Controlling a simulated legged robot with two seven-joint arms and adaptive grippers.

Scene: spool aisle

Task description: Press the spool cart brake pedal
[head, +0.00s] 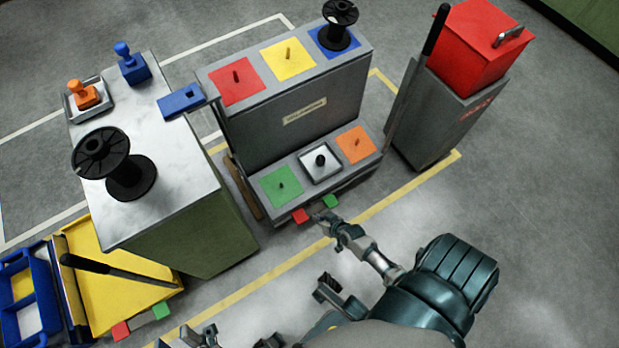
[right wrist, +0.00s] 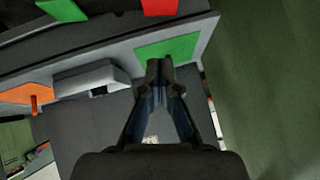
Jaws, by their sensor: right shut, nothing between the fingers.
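The grey spool cart (head: 295,130) stands in the middle of the head view. At its near lower edge are a red pedal (head: 300,216) and a green pedal (head: 330,201). Both also show at the top of the right wrist view, red (right wrist: 160,6) and green (right wrist: 62,10). My right gripper (head: 322,219) is shut and empty, close to the two pedals; contact cannot be told. In the right wrist view its fingertips (right wrist: 159,66) meet in front of the cart's lower shelf. My left gripper (head: 205,338) is partly cut off at the bottom edge; its jaws are unclear.
A white-topped table (head: 165,195) with a black spool (head: 104,160) stands left of the cart. A yellow cart (head: 120,275) with its own red (head: 121,331) and green (head: 161,309) pedals is at lower left. A red box (head: 470,50) tops a grey cabinet at right. Floor at right is clear.

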